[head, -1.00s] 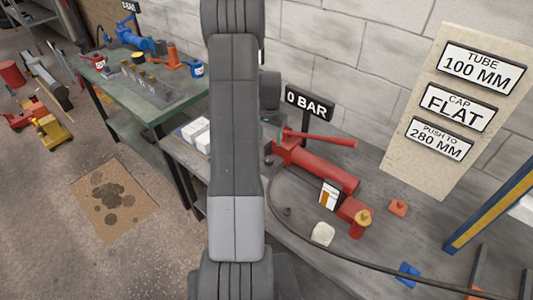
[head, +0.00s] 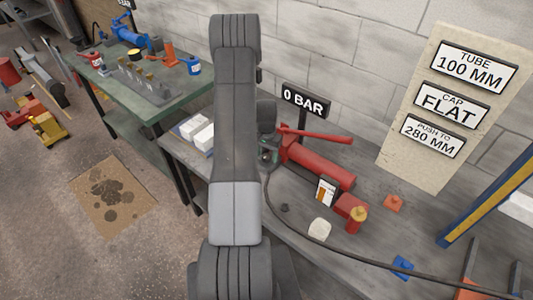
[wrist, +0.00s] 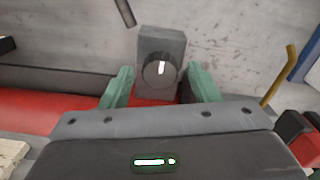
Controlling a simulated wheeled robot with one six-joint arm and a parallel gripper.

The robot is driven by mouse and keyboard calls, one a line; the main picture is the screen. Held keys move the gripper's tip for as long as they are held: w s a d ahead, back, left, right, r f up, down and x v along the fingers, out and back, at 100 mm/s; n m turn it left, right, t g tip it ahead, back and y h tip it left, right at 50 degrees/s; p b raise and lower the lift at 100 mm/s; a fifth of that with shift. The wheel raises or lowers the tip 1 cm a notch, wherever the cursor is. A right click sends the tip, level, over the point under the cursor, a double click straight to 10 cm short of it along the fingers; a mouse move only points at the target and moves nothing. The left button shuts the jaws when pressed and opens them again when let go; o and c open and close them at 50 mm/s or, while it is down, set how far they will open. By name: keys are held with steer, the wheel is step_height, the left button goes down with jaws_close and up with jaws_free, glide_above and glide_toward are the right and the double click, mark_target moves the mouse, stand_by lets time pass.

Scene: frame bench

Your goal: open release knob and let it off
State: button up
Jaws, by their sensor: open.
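The release knob (wrist: 159,70) is a dark round dial with a white mark pointing almost straight up, on a grey block (wrist: 163,42) in the wrist view. My gripper (wrist: 161,86) is open, with one green finger on each side of the knob and block. I see gaps on both sides; how near the tips are in depth I cannot tell. In the head view my gripper (head: 268,156) is at the left end of the red hand pump (head: 318,165), partly hidden by my arm. The knob is hidden there. A sign behind the pump reads 0 BAR (head: 306,99).
The pump's red lever (head: 320,136) sticks out above its body. A black hose (head: 300,224) curves across the grey bench. A white lump (head: 320,228), an orange piece (head: 393,203) and a blue piece (head: 402,267) lie in front. A blue-yellow frame (head: 490,195) stands right.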

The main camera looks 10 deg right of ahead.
steer(key=shift+c, duration=0.2)
steer(key=c, duration=0.9)
